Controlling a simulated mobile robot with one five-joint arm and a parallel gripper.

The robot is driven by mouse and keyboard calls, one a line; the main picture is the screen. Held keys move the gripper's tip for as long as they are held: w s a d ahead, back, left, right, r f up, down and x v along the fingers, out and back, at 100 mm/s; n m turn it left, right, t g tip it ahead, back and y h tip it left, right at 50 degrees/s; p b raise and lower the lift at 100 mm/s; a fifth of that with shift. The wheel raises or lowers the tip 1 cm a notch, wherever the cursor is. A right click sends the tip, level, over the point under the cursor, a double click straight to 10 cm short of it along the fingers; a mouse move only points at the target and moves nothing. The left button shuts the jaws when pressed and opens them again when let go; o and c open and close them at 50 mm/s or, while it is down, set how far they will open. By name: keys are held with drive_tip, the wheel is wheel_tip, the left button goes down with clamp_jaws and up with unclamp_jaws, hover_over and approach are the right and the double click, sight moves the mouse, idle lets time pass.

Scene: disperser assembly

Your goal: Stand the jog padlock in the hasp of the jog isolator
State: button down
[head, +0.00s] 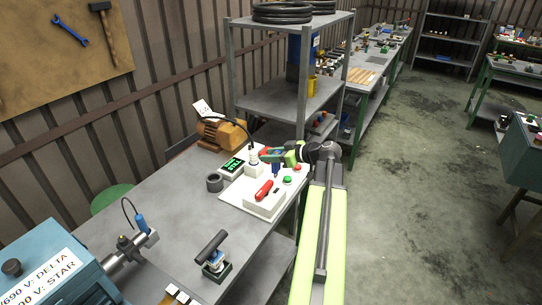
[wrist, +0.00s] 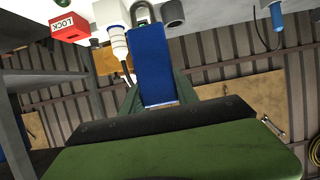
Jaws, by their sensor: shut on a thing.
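The jog padlock is a blue block with a grey shackle. In the wrist view the padlock (wrist: 150,68) stands between my fingers, its shackle toward the bench side of the picture. My gripper (head: 274,157) is shut on it over the far part of the white panel (head: 232,197); the padlock's blue body (head: 276,169) shows just under the jaws. A white box with a red handle (head: 264,190), perhaps the jog isolator, sits on the panel nearer the camera. I cannot make out its hasp. A red LOCK piece (wrist: 70,28) shows in the wrist view, apart from the padlock.
A white plug (head: 253,157) with a cable, a green display (head: 232,166), a green button (head: 288,180) and a red button (head: 297,167) crowd the panel. A dark ring (head: 214,183) and an orange motor (head: 221,132) stand beside it. The bench middle (head: 165,202) is mostly clear.

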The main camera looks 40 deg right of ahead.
drive_tip(key=b, duration=0.6)
hover_over(271, 182)
wheel_tip(271, 182, down, 6)
drive_tip(key=shift+w+r, duration=0.1)
drive_tip(key=shift+f+b, duration=2.15)
drive_tip(key=shift+f, duration=0.05)
idle(0.9)
drive_tip(key=c, duration=0.9)
unclamp_jaws()
drive_tip(key=shift+r, duration=0.1)
drive_tip(key=shift+o, duration=0.2)
drive_tip(key=p+v, duration=0.7)
drive_tip(key=v, duration=1)
drive_tip(key=shift+s, duration=0.25)
